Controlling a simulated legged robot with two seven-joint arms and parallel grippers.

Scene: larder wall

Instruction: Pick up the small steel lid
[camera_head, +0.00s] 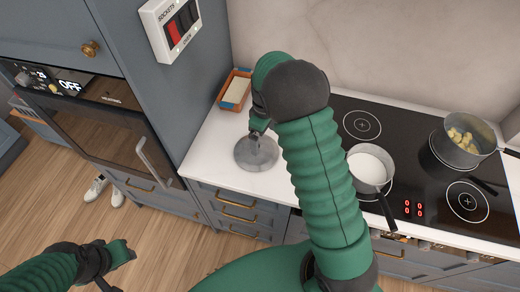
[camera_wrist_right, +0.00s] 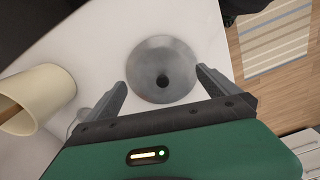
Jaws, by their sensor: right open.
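The small steel lid (camera_head: 256,152) is a round grey disc lying on the white counter, left of the hob in the head view. In the right wrist view the lid (camera_wrist_right: 160,68) shows whole, with a dark knob (camera_wrist_right: 162,81) near its middle. My right gripper (camera_head: 256,132) is over the lid's far edge in the head view. In the right wrist view its two fingers (camera_wrist_right: 160,82) are open, one to each side of the lid, with nothing between them gripped. My left gripper (camera_head: 125,252) is low at the left, away from the counter; its jaws are too small to read.
An orange-brown container (camera_head: 235,90) stands behind the lid. A saucepan with white contents (camera_head: 368,168) and a pan with yellow pieces (camera_head: 462,140) are on the black hob (camera_head: 420,185). A cream cup-like vessel (camera_wrist_right: 42,95) is beside my right gripper. The counter's front edge is near the lid.

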